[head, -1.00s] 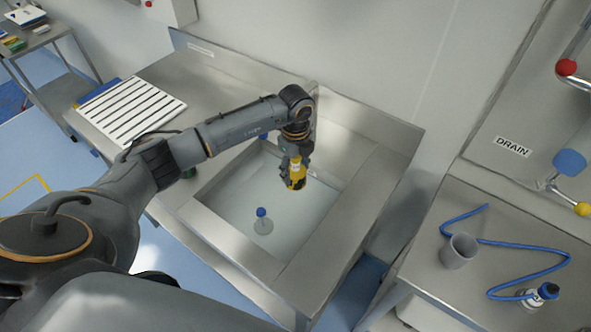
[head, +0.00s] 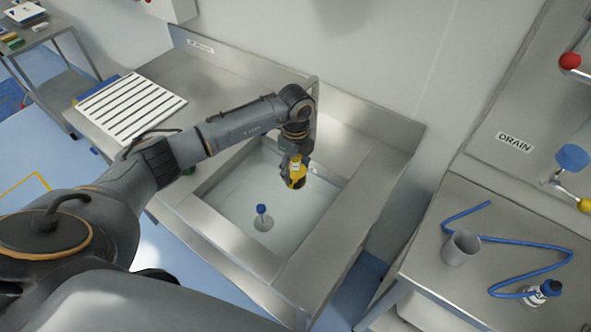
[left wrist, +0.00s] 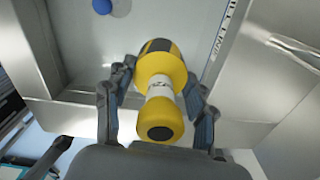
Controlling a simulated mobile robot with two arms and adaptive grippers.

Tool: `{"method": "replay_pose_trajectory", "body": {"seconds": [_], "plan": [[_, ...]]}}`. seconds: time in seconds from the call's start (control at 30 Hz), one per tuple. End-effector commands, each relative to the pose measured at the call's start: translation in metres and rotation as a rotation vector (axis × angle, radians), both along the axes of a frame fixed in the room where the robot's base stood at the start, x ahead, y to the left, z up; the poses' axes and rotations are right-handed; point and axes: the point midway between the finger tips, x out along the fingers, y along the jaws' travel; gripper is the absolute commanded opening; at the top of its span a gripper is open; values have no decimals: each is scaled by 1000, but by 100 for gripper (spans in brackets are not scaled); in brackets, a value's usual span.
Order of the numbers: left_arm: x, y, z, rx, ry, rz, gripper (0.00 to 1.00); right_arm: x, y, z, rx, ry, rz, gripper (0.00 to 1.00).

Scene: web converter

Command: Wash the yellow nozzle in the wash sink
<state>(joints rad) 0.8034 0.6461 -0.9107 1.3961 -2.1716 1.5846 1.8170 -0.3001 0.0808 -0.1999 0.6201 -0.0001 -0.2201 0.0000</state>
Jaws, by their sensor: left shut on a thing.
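The yellow nozzle (head: 297,173), with a white band and dark parts, is held in my left gripper (head: 294,172) above the wash sink (head: 225,265). In the left wrist view the nozzle (left wrist: 160,95) sits between the two fingers of the left gripper (left wrist: 160,92), which are shut on it. The sink basin (head: 300,215) has pale walls and floor. A blue-topped fitting (head: 262,212) stands on the basin floor, left of and below the nozzle in the head view. My right gripper is not in view.
A white slatted rack (head: 130,107) lies on the counter left of the sink. On the right-hand bench (head: 425,265) are a grey cup (head: 460,247), a blue hose (head: 520,244) and a small bottle (head: 540,293). A wall rises behind the sink.

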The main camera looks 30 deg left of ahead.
Motion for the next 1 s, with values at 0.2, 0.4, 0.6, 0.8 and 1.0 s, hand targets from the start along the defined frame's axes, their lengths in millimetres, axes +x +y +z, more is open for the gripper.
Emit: {"method": "replay_pose_trajectory", "body": {"seconds": [0.2,0.4,0.6,0.8,1.0], "plan": [[0,0,-27,0,-1,0,21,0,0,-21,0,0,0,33],[0,0,-46,0,0,-1,21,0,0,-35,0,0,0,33],[0,0,-67,0,-1,0,21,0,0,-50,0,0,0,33],[0,0,-87,0,-1,0,21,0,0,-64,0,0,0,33],[0,0,-107,0,0,0,21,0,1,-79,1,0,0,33]]}}
